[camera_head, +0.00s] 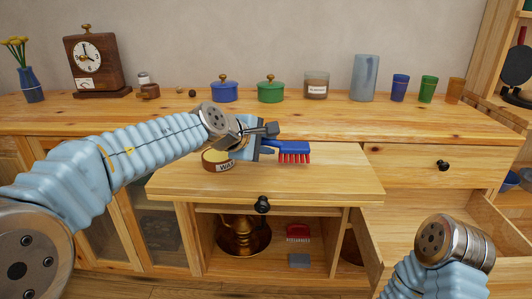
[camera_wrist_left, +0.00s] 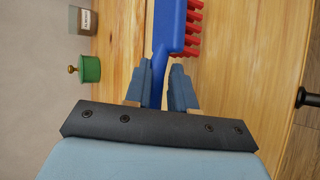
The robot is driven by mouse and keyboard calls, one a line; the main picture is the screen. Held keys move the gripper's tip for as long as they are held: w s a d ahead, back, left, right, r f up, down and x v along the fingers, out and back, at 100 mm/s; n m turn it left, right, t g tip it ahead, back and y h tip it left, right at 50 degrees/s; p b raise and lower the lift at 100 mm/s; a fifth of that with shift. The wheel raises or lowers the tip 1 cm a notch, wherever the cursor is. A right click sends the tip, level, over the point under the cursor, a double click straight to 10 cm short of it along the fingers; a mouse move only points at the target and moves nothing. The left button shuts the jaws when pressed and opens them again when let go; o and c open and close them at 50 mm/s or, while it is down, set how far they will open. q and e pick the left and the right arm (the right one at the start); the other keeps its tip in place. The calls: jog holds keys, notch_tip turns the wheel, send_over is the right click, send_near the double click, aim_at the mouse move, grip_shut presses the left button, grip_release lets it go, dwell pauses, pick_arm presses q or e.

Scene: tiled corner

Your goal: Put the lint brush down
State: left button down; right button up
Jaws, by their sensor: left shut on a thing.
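The lint brush (camera_head: 294,148) has a blue body and red bristles, which point down in the head view. My left gripper (camera_head: 267,143) is shut on its blue handle, over the pulled-out wooden board (camera_head: 330,182) at the front of the counter. I cannot tell whether the bristles touch the wood. In the left wrist view the brush (camera_wrist_left: 172,35) extends straight out from between the fingers of my left gripper (camera_wrist_left: 159,82). My right arm shows at the lower right of the head view, but its gripper is out of view.
A round labelled tin (camera_head: 218,165) stands on the board just left of the brush. Behind are a blue pot (camera_head: 224,92), a green pot (camera_head: 271,91) and a jar (camera_head: 316,86). An open drawer (camera_head: 490,225) is at right. The board's right part is clear.

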pick_arm(q)
jog(key=shift+f, duration=0.9)
pick_arm(e)
jog(key=shift+f, duration=0.35)
pick_arm(q)
jog(key=shift+f, duration=0.1)
jog(key=c, duration=0.9)
grip_release()
jog(key=shift+c, duration=0.2)
